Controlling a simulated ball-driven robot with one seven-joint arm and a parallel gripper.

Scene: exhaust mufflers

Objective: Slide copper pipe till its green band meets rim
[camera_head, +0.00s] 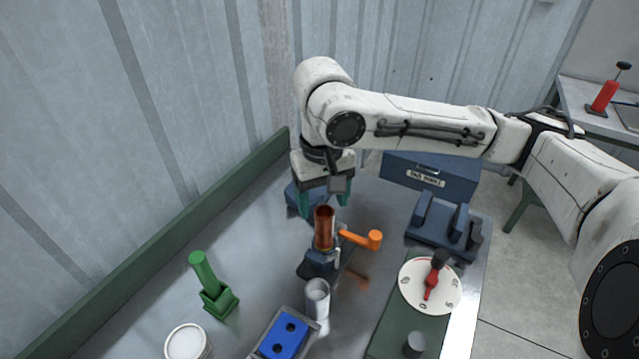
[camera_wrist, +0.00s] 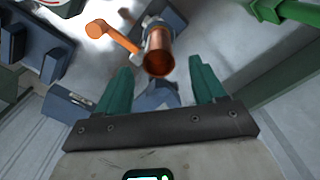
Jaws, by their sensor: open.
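The copper pipe (camera_head: 324,228) stands upright, its open end up, in a dark blue holder (camera_head: 318,260) on the metal bench. In the wrist view the pipe (camera_wrist: 158,52) shows its open mouth just beyond the fingertips. I cannot make out a green band on it. My gripper (camera_head: 322,199) is open above and behind the pipe, its two green fingers pointing down. In the wrist view the fingers (camera_wrist: 160,75) are apart with nothing between them. An orange lever (camera_head: 360,239) sticks out to the right of the holder and also shows in the wrist view (camera_wrist: 110,32).
A grey tube (camera_head: 317,298) stands in front of the holder. A green post (camera_head: 205,275) and a white round tin (camera_head: 187,342) are left. A blue block (camera_head: 284,338) is in front. A dial with a red pointer (camera_head: 430,285) and blue rack (camera_head: 442,225) are right. A green wall edges the bench.

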